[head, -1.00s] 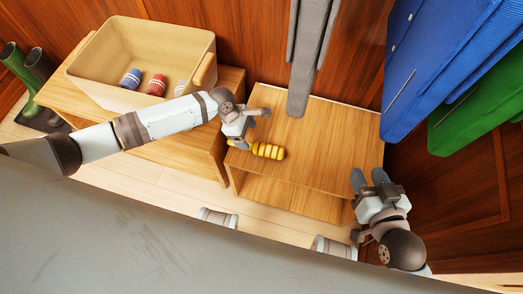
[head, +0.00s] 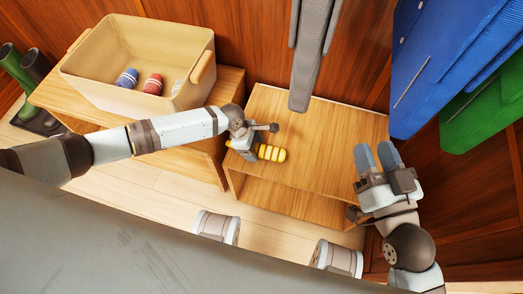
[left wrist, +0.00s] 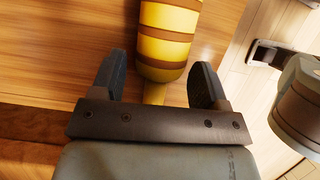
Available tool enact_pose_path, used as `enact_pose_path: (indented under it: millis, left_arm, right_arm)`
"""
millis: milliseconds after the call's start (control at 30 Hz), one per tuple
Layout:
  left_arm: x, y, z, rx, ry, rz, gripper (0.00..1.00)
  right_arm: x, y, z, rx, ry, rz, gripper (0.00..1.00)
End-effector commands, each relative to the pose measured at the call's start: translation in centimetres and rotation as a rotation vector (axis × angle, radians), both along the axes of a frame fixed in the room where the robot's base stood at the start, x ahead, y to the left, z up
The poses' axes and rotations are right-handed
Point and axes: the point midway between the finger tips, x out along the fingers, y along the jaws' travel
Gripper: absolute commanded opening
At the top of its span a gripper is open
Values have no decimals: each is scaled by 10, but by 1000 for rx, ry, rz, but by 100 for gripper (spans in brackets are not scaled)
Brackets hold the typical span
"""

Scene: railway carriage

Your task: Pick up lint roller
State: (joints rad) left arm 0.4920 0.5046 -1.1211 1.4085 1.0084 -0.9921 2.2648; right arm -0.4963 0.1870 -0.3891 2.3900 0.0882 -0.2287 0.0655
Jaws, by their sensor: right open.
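The lint roller (head: 272,153) is yellow with brown stripes and lies on the wooden shelf unit's top, near its left side. Its striped body (left wrist: 165,45) and thin yellow handle also show in the left wrist view. My left gripper (head: 250,152) is at the roller's left end and hides part of it. In the left wrist view, the two dark fingers (left wrist: 159,72) stand apart on either side of the handle end, with gaps on both sides. My right gripper (head: 375,157) is open and empty at the right edge of the shelf unit.
A cream bin (head: 185,45) with a few striped rolls stands on a wooden bench (head: 60,103) at left. Green boots (head: 14,68) are at far left. Blue (head: 428,75) and green (head: 477,118) upholstery is at right. The shelf top (head: 325,140) is otherwise clear.

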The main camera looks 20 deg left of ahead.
Motion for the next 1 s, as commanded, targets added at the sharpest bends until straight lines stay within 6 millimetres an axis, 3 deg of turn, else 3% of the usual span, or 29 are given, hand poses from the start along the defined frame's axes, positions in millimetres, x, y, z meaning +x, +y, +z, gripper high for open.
enact_pose_path:
  millis: [33,200,467,667,733,800,867,1000]
  left_arm:
    - [0,0,0,0,0,0,56]
    - [0,0,0,0,0,0,19]
    - [0,0,1,0,0,0,19]
    - [0,0,14,-1,0,0,19]
    - [0,0,25,-2,-1,0,19]
    - [0,0,38,-2,0,-1,19]
    - [0,-1,53,-3,-2,-1,19]
    - [0,0,94,-3,-1,-1,19]
  right_arm:
    - [0,0,0,0,1,0,43]
    - [0,0,0,-1,0,0,43]
    - [0,0,0,-3,1,0,43]
    - [2,-2,1,-21,16,-5,43]
    - [2,-5,-4,-41,47,-13,43]
    - [-2,-9,-25,-72,125,-28,43]
    - [-3,-14,-34,-100,170,-38,43]
    - [-11,-27,-60,-179,297,-58,43]
